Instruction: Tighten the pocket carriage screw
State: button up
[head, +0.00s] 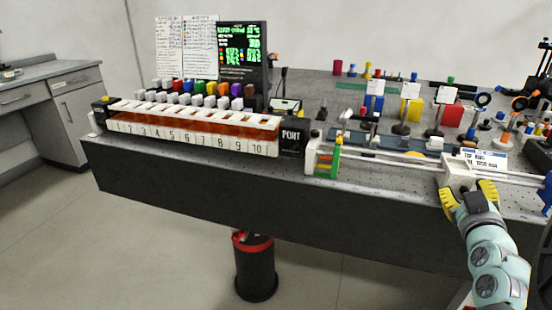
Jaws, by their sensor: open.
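My gripper (468,197) has yellow fingertips spread apart at the right front edge of the bench. It is open, with one finger on each side of the near end of a white block (456,173). The block sits across a pair of pale rails (395,158). I cannot tell whether the fingers touch it. Another white block (312,157) with a green and yellow part (328,160) stands at the left end of the rails. I cannot make out the carriage screw in this view; it may be too small or hidden by my gripper.
A long row of numbered slots (190,137) ends at a black box marked PORT (292,137). A dark screen (242,52) stands behind it. Optical mounts, including a red cube (449,115) and a yellow one (411,109), crowd the area behind the rails.

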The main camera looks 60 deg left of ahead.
jog(key=shift+s, duration=0.15)
grip_shut()
dwell(0.4)
